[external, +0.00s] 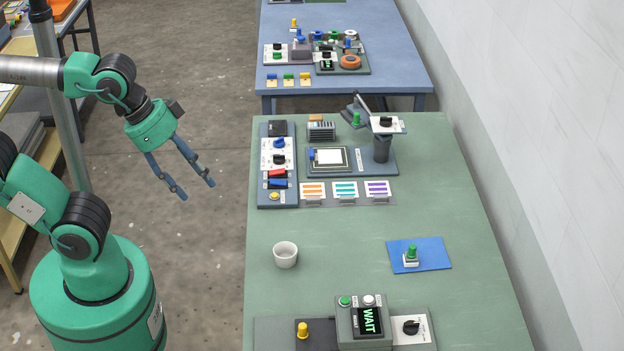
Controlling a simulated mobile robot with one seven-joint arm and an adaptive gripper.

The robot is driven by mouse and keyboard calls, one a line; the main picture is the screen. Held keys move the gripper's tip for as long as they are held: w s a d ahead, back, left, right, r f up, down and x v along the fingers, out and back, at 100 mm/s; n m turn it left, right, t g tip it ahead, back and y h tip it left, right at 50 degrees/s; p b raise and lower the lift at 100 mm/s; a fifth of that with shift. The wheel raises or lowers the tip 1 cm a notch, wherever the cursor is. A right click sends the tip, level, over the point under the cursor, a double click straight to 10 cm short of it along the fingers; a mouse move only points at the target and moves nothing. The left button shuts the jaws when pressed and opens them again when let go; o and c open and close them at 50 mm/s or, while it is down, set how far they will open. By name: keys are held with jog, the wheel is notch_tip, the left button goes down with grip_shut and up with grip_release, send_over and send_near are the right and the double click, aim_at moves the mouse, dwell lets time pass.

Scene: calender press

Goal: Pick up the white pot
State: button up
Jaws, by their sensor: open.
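The white pot (285,258) is a small open-topped cup. It stands upright on the green table (330,230), near its left edge. My gripper (198,190) hangs above the floor, left of the table and apart from it. Its two blue fingers are spread, with nothing between them. The pot is to the right of my gripper and lower in the picture.
A control box reading WAIT (368,320) stands in front of the pot. A blue mat (432,252) with a green-topped piece (411,254) lies to its right. Several cards (345,190) and a switch panel (266,165) lie behind. Table around the pot is clear.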

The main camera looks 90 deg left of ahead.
jog(key=shift+o, duration=0.5)
jog(key=o, duration=0.4)
jog(key=shift+o, duration=0.2)
jog(key=w+a+f+n+g, duration=0.2)
jog(key=w+a+f+n, duration=0.25)
jog(key=w, duration=0.25)
jog(key=w+a+f+n+g, duration=0.1)
jog(key=w+a+f+n, duration=0.25)
jog(key=w+f, duration=0.25)
jog(key=w+a+f+n+g, duration=0.1)
jog(key=w+a+f+n, duration=0.2)
jog(key=a+f, duration=0.2)
jog(key=w+a+f+n+g, duration=0.1)
jog(key=a+f, duration=0.4)
jog(key=f, duration=0.6)
jog(key=w+n, duration=0.1)
jog(key=n, duration=0.1)
jog(key=shift+w+f+n+g, duration=0.3)
jog(key=shift+w, duration=0.1)
jog(key=shift+f, duration=0.1)
jog(key=shift+f+b, duration=0.75)
jog(key=shift+f, duration=3.45)
